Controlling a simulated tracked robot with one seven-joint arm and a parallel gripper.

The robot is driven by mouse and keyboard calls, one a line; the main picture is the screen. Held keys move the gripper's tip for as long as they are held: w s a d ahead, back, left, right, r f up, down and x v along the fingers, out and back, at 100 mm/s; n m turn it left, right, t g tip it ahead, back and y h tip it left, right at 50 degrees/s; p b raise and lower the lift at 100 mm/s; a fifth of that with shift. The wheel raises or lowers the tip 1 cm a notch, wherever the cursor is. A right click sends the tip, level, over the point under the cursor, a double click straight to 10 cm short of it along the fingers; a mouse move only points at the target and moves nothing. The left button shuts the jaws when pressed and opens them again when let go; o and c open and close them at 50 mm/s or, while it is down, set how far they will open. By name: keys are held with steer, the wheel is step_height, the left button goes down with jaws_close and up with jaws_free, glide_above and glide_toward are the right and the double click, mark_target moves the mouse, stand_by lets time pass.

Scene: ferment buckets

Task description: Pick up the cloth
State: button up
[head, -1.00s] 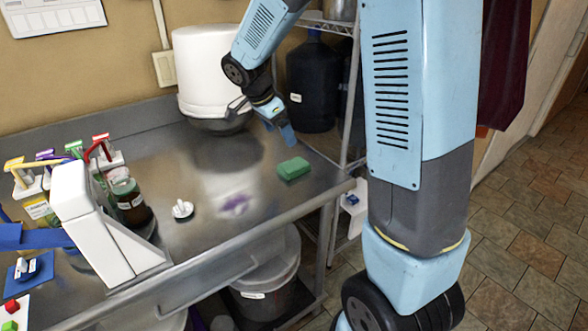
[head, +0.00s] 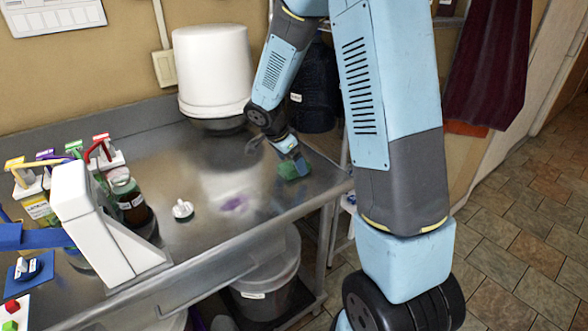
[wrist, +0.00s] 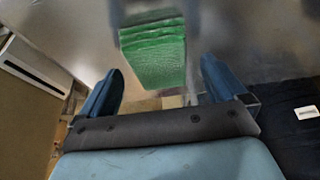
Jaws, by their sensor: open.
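The cloth (head: 289,170) is a small green folded stack lying on the steel table (head: 190,240) near its right end. In the wrist view the cloth (wrist: 153,50) shows several layers and lies ahead of and between my two blue fingers. My gripper (head: 296,163) is over the cloth in the head view and partly covers it. My gripper (wrist: 160,85) is open in the wrist view, with nothing held between the fingers. I cannot tell whether a finger touches the cloth.
A white bucket (head: 212,70) stands at the back of the table. A small white airlock piece (head: 182,209) and a brown jar (head: 130,200) stand to the left. A dark jug (head: 312,90) stands behind my arm. The table's front edge runs close to the cloth.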

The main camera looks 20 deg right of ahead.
steer(key=shift+w+d+f, duration=0.1)
steer(key=shift+d+f, duration=0.15)
steer(key=shift+f, duration=0.4)
steer(key=shift+f, duration=0.2)
steer(key=c, duration=1.1)
steer(key=shift+c, duration=0.2)
steer(key=shift+r, duration=0.1)
step_height(320, 180, up, 3)
steer(key=shift+r, duration=0.2)
steer(key=s+d+r, duration=0.1)
steer(key=s+r, duration=0.2)
steer(key=s, duration=0.1)
steer(key=s+d+r, duration=0.1)
steer(key=s+r, duration=0.2)
steer(key=s, duration=0.2)
steer(key=s+d+r, duration=0.1)
steer(key=s+r, duration=0.2)
steer(key=s, duration=0.1)
steer(key=shift+s+d+r, duration=0.3)
steer(key=shift+r, duration=0.1)
